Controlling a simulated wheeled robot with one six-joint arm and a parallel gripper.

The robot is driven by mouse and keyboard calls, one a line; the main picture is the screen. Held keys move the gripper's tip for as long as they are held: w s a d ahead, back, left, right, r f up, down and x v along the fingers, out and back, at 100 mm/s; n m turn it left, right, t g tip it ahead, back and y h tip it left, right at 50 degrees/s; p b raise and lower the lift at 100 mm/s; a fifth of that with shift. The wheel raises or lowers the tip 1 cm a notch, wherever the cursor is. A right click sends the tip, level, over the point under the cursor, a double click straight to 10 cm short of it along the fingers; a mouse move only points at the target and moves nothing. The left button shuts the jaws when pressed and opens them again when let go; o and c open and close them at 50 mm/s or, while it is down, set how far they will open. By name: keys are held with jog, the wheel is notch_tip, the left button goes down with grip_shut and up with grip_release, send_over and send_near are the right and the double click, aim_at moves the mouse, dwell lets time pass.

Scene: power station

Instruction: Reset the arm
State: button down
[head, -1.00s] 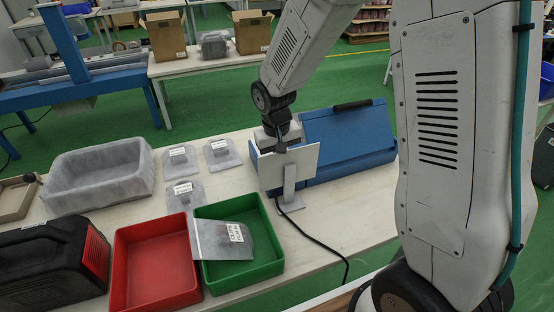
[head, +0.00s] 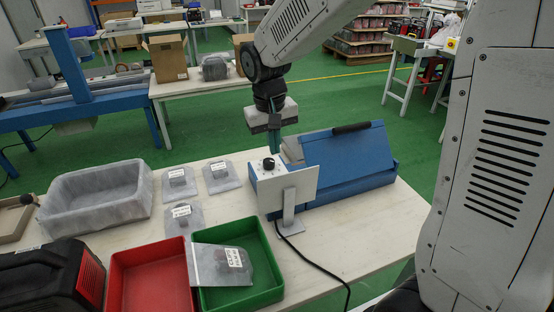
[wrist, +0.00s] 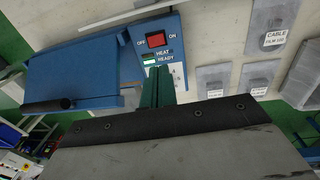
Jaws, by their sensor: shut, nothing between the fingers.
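In the wrist view a blue panel carries a red OFF/ON switch (wrist: 157,40) and HEAT and READY lamps; the READY lamp looks lit. Whether the fingertips touch anything is hard to tell.
A green bin (head: 272,298) holds a labelled clear packet (head: 222,265) leaning over its left edge. A red bin (head: 150,285), a black case (head: 45,285), a grey tub (head: 95,192) and several labelled packets (head: 180,182) share the table. Air above the table is clear.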

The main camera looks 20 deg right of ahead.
jog(key=shift+r, duration=0.55)
